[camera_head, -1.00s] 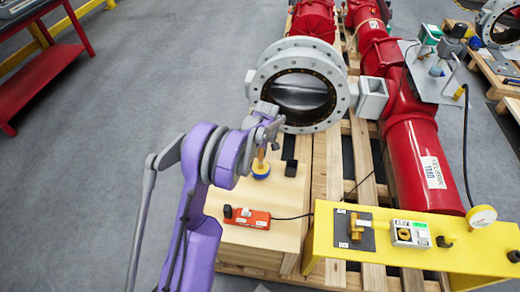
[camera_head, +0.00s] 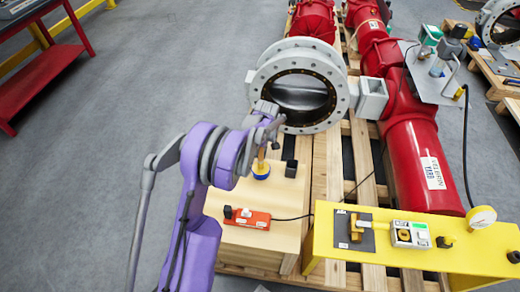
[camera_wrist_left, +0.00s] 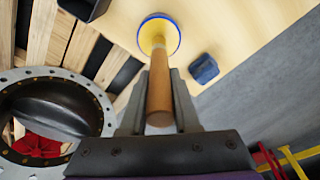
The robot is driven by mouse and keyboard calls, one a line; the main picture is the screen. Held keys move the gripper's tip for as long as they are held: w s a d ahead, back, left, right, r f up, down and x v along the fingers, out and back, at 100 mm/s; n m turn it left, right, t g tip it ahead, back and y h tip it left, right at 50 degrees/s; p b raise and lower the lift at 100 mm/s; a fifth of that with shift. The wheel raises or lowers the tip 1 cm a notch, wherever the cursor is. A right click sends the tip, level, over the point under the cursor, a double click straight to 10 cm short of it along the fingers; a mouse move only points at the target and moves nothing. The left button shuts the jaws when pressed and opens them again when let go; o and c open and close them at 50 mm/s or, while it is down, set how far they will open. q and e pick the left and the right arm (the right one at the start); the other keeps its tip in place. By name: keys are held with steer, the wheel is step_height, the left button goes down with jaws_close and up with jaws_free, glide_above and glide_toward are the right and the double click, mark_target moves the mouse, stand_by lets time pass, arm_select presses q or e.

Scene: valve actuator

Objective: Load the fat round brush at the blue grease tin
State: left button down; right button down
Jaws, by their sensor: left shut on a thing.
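My left gripper (camera_head: 268,128) points down over the pale wooden box top and is shut on the fat round brush (camera_head: 262,153). Its brown wooden handle sits between the fingers in the left wrist view (camera_wrist_left: 159,92). The blue grease tin (camera_head: 261,176) stands on the box top below the gripper, with yellow inside its blue rim. It also shows in the left wrist view (camera_wrist_left: 175,48). The brush's lower end is over or in the tin; I cannot tell how deep, and the bristles are not clearly visible. My right gripper is not in view.
A black open container (camera_head: 291,168) stands right of the tin. A dark blue block (camera_wrist_left: 203,69) lies on the box top near the tin. An orange switch box (camera_head: 247,218) is in front. The large grey flange (camera_head: 300,85) is behind; a yellow bench (camera_head: 325,240) is at right.

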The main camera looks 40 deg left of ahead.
arm_select(q)
steer(key=shift+r+p, duration=1.45)
steer(key=shift+r, duration=1.7)
